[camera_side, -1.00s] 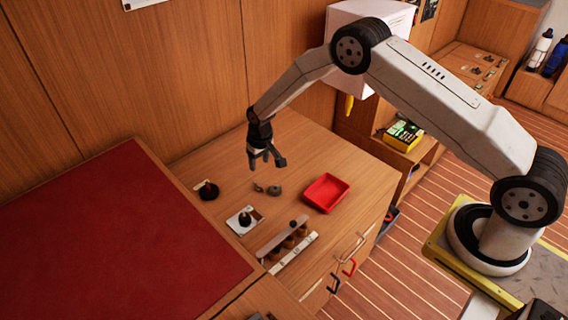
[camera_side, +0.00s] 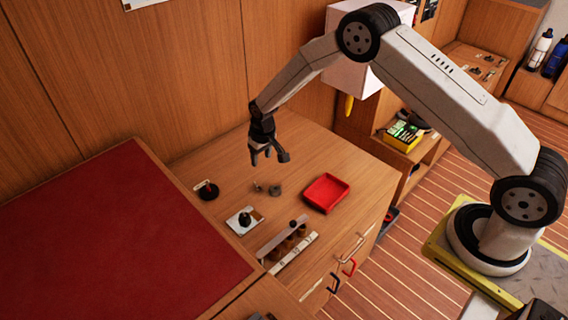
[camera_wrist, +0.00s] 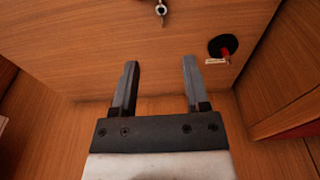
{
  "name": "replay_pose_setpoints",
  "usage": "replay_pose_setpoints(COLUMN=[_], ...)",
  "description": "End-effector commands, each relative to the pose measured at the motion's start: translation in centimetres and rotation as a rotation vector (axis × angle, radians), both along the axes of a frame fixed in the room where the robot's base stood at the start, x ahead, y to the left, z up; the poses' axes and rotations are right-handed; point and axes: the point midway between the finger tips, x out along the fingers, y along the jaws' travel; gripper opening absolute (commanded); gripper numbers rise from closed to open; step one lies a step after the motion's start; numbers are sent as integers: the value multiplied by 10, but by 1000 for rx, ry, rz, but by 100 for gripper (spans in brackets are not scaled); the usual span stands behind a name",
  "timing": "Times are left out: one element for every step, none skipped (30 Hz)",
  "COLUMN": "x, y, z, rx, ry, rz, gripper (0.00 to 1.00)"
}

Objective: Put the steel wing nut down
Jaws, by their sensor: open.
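My gripper (camera_side: 268,158) is open and empty above the wooden counter. Its two fingers also show apart in the wrist view (camera_wrist: 160,85), with bare wood between them. Two small metal pieces lie on the counter below it: a small light one (camera_side: 257,187) and a rounder grey one (camera_side: 275,190) close to its right. The light one looks like the steel wing nut, but it is too small to be sure. A small metal piece (camera_wrist: 161,9) shows at the top edge of the wrist view, beyond the fingertips.
A red tray (camera_side: 326,193) stands to the right. A black disc with a red part (camera_side: 207,190) lies to the left. A white plate with a black knob (camera_side: 243,220) and a rack (camera_side: 288,243) are nearer the front. Wooden walls stand behind.

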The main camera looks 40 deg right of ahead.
Motion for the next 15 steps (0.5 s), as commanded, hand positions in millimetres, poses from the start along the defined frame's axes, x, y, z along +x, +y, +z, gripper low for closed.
replay_pose_setpoints(x=[-3, -6, -10, -13, -17, -23, -28, -32, -39, -45, -50, -58, -64, -70, -78], y=[-1, -2, -3, -3, -4, -5, -6, -7, -8, -9, -10, -11, -12, -13, -14], z=[9, 14, 21, 27, 33, 41, 48, 54, 62, 68, 74, 81, 87, 92, 99], rx=[0, 0, 1, 1, 1, 1, 1, 1, 1, 1, 1, 1, 2, 2, 2], ry=[-6, -7, -10, -12, -14, -17, -20, -24, -27, -29, -31, -34, -37, -40, -43], rz=[-1, -1, 0, 0, 0, 0, -1, -1, -1, -1, -1, -1, -2, -2, -2], gripper=[59, 59, 59, 59, 59, 59, 59, 59, 59, 59, 59, 59, 59, 59, 59])
